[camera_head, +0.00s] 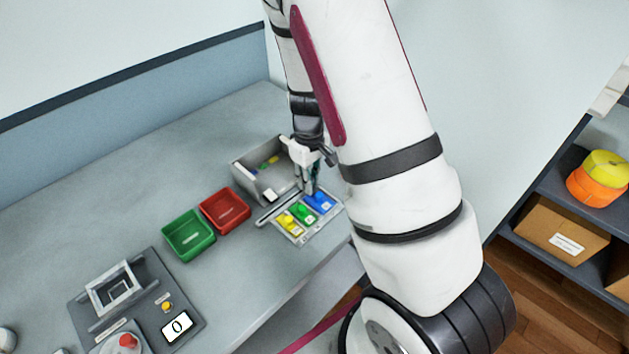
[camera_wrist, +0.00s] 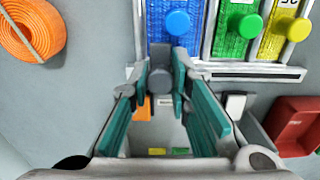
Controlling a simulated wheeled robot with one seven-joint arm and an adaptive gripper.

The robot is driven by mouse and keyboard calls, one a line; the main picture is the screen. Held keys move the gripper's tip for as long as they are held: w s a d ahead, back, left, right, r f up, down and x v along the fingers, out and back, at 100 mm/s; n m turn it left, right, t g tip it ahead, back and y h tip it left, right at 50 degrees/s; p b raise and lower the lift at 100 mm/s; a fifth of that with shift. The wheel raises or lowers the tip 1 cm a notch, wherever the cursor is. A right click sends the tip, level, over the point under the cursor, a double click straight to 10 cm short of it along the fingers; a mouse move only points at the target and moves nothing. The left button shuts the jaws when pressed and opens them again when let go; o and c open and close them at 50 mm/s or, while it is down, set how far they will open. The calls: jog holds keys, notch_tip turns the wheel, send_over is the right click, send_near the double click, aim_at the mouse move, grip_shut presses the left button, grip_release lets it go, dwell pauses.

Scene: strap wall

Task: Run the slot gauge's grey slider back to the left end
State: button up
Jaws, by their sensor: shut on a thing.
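The slot gauge (camera_head: 274,210) is a narrow light-grey bar with a dark slot, lying along the back edge of the strap panel. In the wrist view the gauge (camera_wrist: 270,72) runs sideways below the straps. My gripper (camera_wrist: 167,66) is shut on the grey slider (camera_wrist: 160,80), a round grey knob between the fingertips. In the head view my gripper (camera_head: 308,190) is at the gauge's right end, by the blue strap, and hides the slider there. The wrist view is turned around, so this end shows at the left.
The panel holds yellow (camera_head: 287,220), green (camera_head: 303,212) and blue (camera_head: 320,202) straps with knobs. A grey bin (camera_head: 250,180) stands close behind the gauge. Red (camera_head: 224,210) and green (camera_head: 188,235) trays sit to the left. An orange strap roll (camera_wrist: 32,30) lies beside the panel.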

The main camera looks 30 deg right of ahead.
aim_at(263, 223)
jog(key=shift+s+a+p, duration=0.5)
jog(key=shift+a+p, duration=0.1)
jog(key=shift+a, duration=1.95)
jog(key=shift+s+a+p, duration=0.45)
jog(key=shift+a+p, duration=0.1)
jog(key=shift+a, duration=2)
jog(key=shift+s+a+p, duration=0.5)
jog(key=shift+a+p, duration=0.1)
jog(key=shift+a, duration=2.05)
jog(key=o, duration=0.6)
jog(key=shift+r, duration=0.1)
notch_tip(263, 223, up, 6)
jog(key=p, duration=0.3)
